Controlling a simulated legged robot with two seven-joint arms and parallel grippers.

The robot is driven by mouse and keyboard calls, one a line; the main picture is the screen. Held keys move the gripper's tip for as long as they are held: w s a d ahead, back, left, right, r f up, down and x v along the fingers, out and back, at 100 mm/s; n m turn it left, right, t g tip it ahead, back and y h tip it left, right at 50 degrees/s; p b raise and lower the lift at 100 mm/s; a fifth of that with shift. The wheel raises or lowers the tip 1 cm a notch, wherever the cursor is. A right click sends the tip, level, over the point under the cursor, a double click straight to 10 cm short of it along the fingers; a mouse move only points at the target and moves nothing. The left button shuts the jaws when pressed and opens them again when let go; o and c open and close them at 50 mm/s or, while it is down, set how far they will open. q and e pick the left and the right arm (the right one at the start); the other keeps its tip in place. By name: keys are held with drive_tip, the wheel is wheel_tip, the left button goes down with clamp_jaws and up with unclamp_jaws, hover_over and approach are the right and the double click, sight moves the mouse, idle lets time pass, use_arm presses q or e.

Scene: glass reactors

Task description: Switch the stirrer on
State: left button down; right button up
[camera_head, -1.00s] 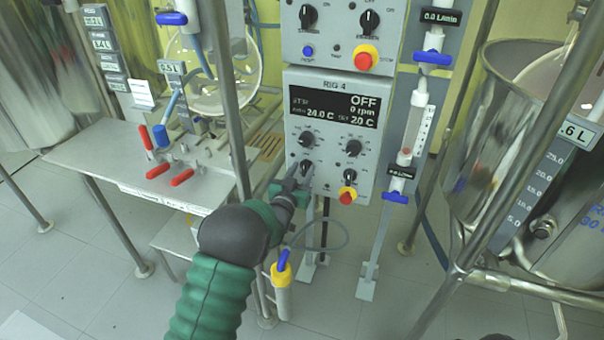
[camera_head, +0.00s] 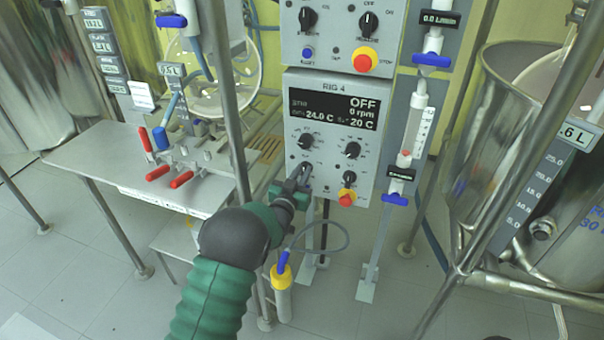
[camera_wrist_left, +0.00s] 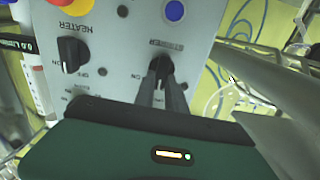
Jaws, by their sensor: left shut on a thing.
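The RIG 4 control panel (camera_head: 318,150) stands in the middle of the head view. Its display (camera_head: 334,107) reads OFF and 0 rpm. My left gripper (camera_head: 303,172) is at the panel's lower-left knob. In the left wrist view, which is upside down to the panel, the fingers (camera_wrist_left: 162,88) are shut on the black stirrer knob (camera_wrist_left: 160,66), labelled STIRRER, with ON printed beside it. The fingers cover part of the knob, so its exact turn is hard to tell. My right gripper is out of view.
The heater knob (camera_wrist_left: 72,55) and a red stop button (camera_head: 347,197) sit beside the stirrer knob. A metal post (camera_head: 226,100) stands left of the panel, close to my arm. A flow meter (camera_head: 413,125) hangs on the right. A steel vessel (camera_head: 500,130) stands further right.

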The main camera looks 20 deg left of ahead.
use_arm(q)
drive_tip(key=m, duration=0.3)
drive_tip(key=m+b, duration=0.1)
drive_tip(key=m, duration=0.3)
drive_tip(key=d+f+m+b, duration=0.1)
drive_tip(key=m, duration=0.3)
drive_tip(key=shift+d, duration=0.1)
drive_tip(key=shift+m, duration=0.4)
idle(0.3)
drive_tip(key=c, duration=1.4)
unclamp_jaws()
drive_tip(key=shift+r, duration=0.1)
